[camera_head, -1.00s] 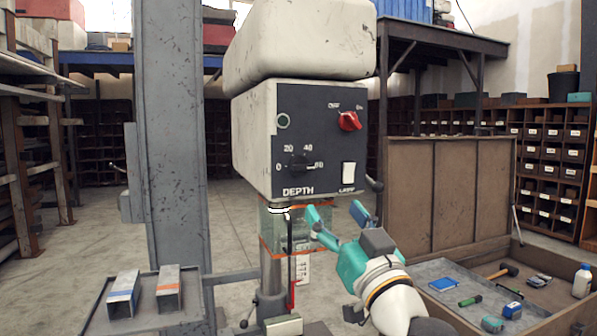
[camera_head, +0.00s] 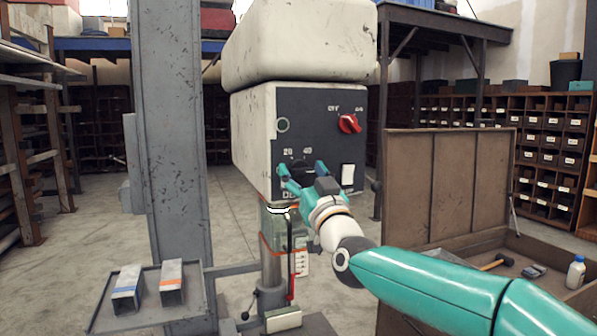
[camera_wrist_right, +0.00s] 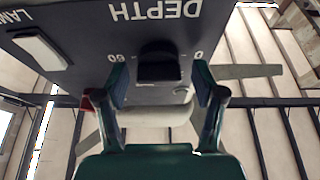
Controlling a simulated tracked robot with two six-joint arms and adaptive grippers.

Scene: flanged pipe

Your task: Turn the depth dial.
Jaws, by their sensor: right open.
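The black depth dial (camera_head: 300,168) is on the dark control panel (camera_head: 318,115) of the drill press head, with scale numbers 20 and 40 showing above it. My right gripper (camera_head: 302,172) is open, with one finger on each side of the dial in the head view. In the right wrist view the dial (camera_wrist_right: 158,65) lies ahead between the two open fingertips (camera_wrist_right: 162,82), under the word DEPTH; I cannot tell whether they touch it. The gripper hides the dial's lower part in the head view. My left gripper is not in view.
A red switch (camera_head: 349,123) and a white lamp switch (camera_head: 348,175) are on the same panel, right of the dial. A side tray (camera_head: 100,313) holds two metal blocks. An open wooden crate (camera_head: 450,190) stands at right.

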